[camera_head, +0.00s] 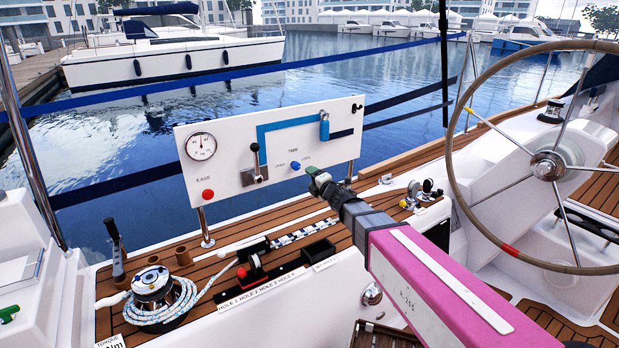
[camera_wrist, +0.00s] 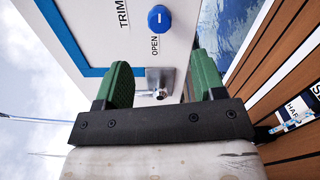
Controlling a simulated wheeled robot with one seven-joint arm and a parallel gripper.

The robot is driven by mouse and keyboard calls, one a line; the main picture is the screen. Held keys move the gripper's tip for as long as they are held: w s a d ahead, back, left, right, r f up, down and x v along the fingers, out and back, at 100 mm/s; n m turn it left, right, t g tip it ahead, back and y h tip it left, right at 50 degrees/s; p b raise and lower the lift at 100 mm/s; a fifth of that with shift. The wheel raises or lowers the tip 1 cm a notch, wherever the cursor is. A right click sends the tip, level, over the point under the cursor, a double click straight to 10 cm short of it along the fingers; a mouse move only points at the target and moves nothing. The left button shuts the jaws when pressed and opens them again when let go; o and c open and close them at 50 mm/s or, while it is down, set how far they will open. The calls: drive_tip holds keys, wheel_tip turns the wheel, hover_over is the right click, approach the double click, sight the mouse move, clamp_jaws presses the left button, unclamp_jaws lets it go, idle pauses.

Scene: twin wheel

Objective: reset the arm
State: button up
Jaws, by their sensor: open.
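My gripper (camera_head: 318,181) is at the end of my pink arm, in front of the white control panel (camera_head: 225,178) in the head view. In the wrist view my gripper (camera_wrist: 160,88) shows two green fingers spread apart with nothing held between them. The blue knob marked OPEN (camera_wrist: 159,19) lies beyond the fingers, apart from them. A metal fitting (camera_wrist: 161,84) on the panel shows between the fingers. The gripper looks close to the panel's lower right part; contact cannot be told.
The panel carries a gauge (camera_head: 201,146), a red button (camera_head: 208,194), a lever (camera_head: 255,163) and a blue lock-like piece (camera_head: 324,126). A winch with rope (camera_head: 155,290) stands at lower left. The steering wheel (camera_head: 451,165) is at right. Blue straps and water lie behind.

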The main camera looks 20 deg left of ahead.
drive_tip(key=w+d+f+m+h, duration=0.1)
drive_tip(key=d+f+m+h, duration=0.4)
drive_tip(key=d, duration=0.6)
drive_tip(key=w+d+f+m+h, duration=0.2)
drive_tip(key=d+m+h, duration=0.2)
drive_tip(key=d+m, duration=0.45)
drive_tip(key=w+d+f+m+h, duration=0.1)
drive_tip(key=d+f+m+h, duration=0.35)
drive_tip(key=d, duration=0.85)
drive_tip(key=s+d+f+m+g, duration=0.4)
drive_tip(key=s+d+m+g, duration=0.1)
drive_tip(key=s+d, duration=0.3)
drive_tip(key=s+d+f+m+g, duration=0.3)
drive_tip(key=s+d+m+g, duration=0.3)
drive_tip(key=s+d, duration=0.3)
drive_tip(key=shift+s+f+m, duration=0.35)
drive_tip(key=shift+s+m, duration=0.35)
drive_tip(key=shift+s, duration=0.1)
drive_tip(key=shift+d+h, duration=0.1)
drive_tip(key=shift+h, duration=0.15)
